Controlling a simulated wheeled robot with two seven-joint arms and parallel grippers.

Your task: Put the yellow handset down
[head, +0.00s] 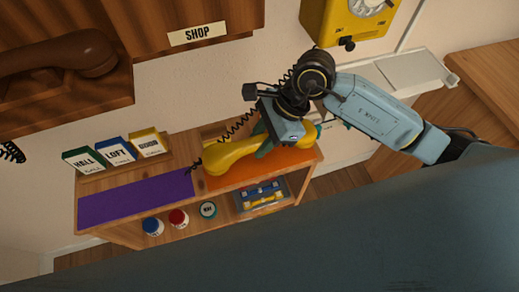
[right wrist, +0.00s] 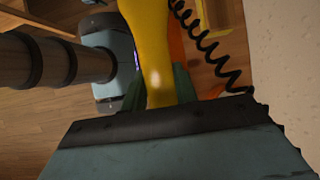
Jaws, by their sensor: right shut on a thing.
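The yellow handset (head: 228,158) lies lengthwise over the orange mat (head: 225,182) on the right part of the wooden shelf top. I cannot tell whether it touches the mat or is just above it. My right gripper (head: 272,146) is shut around the handset's middle from above and hides part of it. In the right wrist view the handset's yellow grip (right wrist: 155,60) runs between the fingers. A black coiled cord (head: 235,128) runs from near the handset's left end up towards the yellow wall phone (head: 347,22). My left gripper is not in view.
A purple mat (head: 135,199) lies bare on the shelf's left part. Behind it stand HALL (head: 84,159), LOFT (head: 116,151) and SHOP cards (head: 149,143). Small jars (head: 178,218) and a grey tray (head: 262,196) are below the front edge. A brown handset (head: 60,52) rests upper left.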

